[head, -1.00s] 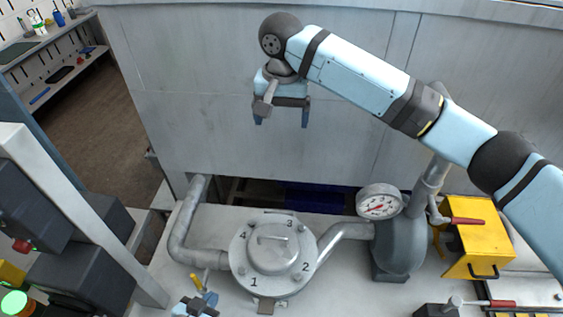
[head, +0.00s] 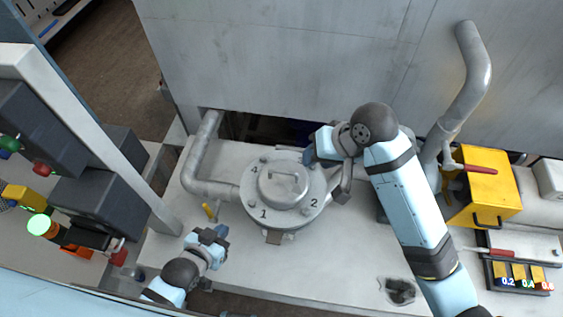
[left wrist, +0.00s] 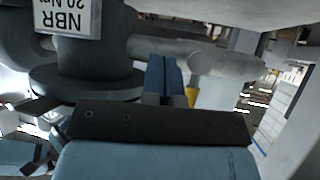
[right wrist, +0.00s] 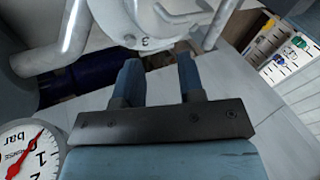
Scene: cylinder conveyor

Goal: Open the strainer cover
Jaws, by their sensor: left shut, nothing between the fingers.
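The strainer cover (head: 283,185) is a round grey metal lid with a bar handle, seated on its flange with numbered bolts; 1, 2 and 4 are readable in the head view. My right gripper (head: 310,152) is at the flange's far right edge, covering the number 3 area. In the right wrist view, its two blue fingers (right wrist: 158,78) are apart and empty, with the flange marked 3 (right wrist: 138,30) just beyond. My left gripper (head: 222,233) is shut and empty, low at the near left of the strainer. The left wrist view shows its fingers (left wrist: 163,78) together beside the strainer body (left wrist: 90,65).
A bent pipe (head: 195,165) runs left of the strainer. A pressure gauge (right wrist: 28,155) shows in the right wrist view. A yellow box (head: 487,185) and a tray (head: 520,262) stand at the right. The front of the bench is mostly clear.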

